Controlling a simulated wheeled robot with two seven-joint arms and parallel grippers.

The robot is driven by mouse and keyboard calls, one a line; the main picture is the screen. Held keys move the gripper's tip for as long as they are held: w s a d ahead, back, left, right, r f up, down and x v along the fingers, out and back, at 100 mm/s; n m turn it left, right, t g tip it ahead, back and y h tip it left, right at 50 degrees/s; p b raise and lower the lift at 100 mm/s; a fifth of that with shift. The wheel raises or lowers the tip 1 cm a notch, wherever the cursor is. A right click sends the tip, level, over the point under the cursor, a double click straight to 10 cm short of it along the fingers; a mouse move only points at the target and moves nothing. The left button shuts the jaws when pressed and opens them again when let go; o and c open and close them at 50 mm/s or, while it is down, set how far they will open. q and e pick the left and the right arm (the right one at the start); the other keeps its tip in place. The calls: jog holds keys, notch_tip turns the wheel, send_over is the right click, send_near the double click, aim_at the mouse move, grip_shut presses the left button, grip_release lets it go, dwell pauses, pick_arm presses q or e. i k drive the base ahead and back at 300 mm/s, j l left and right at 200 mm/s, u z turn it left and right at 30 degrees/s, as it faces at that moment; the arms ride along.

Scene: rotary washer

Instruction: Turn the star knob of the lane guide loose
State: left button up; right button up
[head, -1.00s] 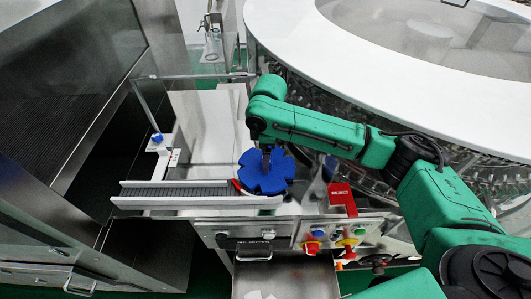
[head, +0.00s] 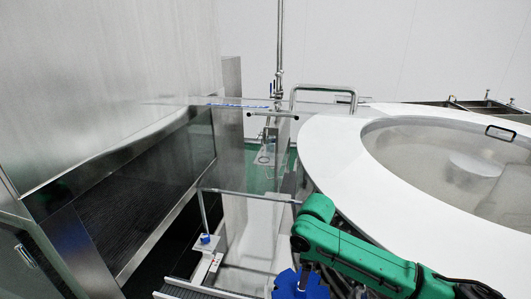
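A small blue knob (head: 205,239) sits on a white block beside a thin upright post, left of centre at the bottom of the head view. It looks like the star knob of the lane guide, but its shape is too small to tell. A thin horizontal rod (head: 250,195) runs right from the post's top. My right gripper (head: 304,280) points down at a larger blue star-shaped wheel (head: 287,287), right of the knob and apart from it. Its fingertips are hard to make out, and I cannot tell whether it touches the wheel. My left gripper is not in view.
A conveyor lane (head: 190,288) runs along the bottom edge. A large white round table rim (head: 345,160) fills the right. A clear panel (head: 228,150) stands behind the post, and a steel machine with a dark opening (head: 120,185) stands at left.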

aim_at(205, 238)
jog(key=k, duration=0.95)
